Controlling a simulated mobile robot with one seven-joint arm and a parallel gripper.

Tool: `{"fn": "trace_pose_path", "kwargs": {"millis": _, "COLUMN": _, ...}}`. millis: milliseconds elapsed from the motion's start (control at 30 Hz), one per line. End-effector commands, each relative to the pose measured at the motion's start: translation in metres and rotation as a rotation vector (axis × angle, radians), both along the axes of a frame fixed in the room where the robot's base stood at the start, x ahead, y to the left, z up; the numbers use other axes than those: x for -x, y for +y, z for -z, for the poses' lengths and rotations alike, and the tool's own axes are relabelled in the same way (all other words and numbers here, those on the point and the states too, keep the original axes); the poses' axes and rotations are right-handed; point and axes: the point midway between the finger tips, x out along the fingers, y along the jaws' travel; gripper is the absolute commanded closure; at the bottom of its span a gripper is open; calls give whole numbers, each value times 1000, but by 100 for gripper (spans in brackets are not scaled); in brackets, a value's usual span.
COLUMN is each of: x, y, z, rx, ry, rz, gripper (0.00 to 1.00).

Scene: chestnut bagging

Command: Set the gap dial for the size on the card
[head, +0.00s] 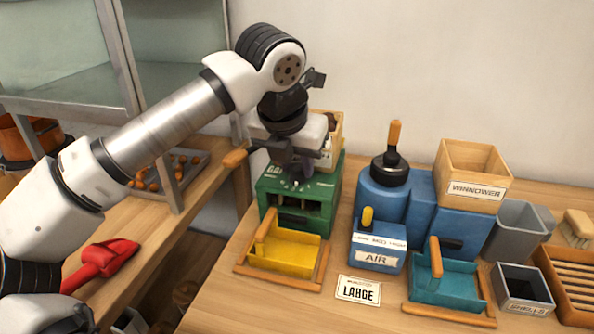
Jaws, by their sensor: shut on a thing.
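The green machine (325,195) stands on the table, with a partly covered "GA..." label and white scale marks on its upper face. My gripper (296,178) points down at this face and is shut on the gap dial, which its fingers mostly hide. I cannot read the dial's setting. The white card (359,290) lies flat at the front of the table and reads "LARGE".
A yellow tray (285,262) sits before the green machine, whose wooden-handled crank (236,158) sticks out left. To the right stand the blue "AIR" box (377,258), a teal tray (445,290), the winnower hopper (474,174) and a grey "SHELLS" bin (524,288).

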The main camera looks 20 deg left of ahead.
Motion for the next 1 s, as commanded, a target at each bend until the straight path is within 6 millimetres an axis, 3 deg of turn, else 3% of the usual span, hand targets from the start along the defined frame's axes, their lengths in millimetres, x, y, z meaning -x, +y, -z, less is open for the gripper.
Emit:
{"fn": "trace_pose_path", "kwargs": {"millis": 500, "x": -2, "y": 3, "z": -1, "rx": 3, "ry": -4, "rz": 454, "gripper": 95}}
{"fn": "trace_pose_path", "kwargs": {"millis": 1000, "x": -3, "y": 3, "z": -1, "rx": 1, "ry": -3, "rz": 657, "gripper": 95}}
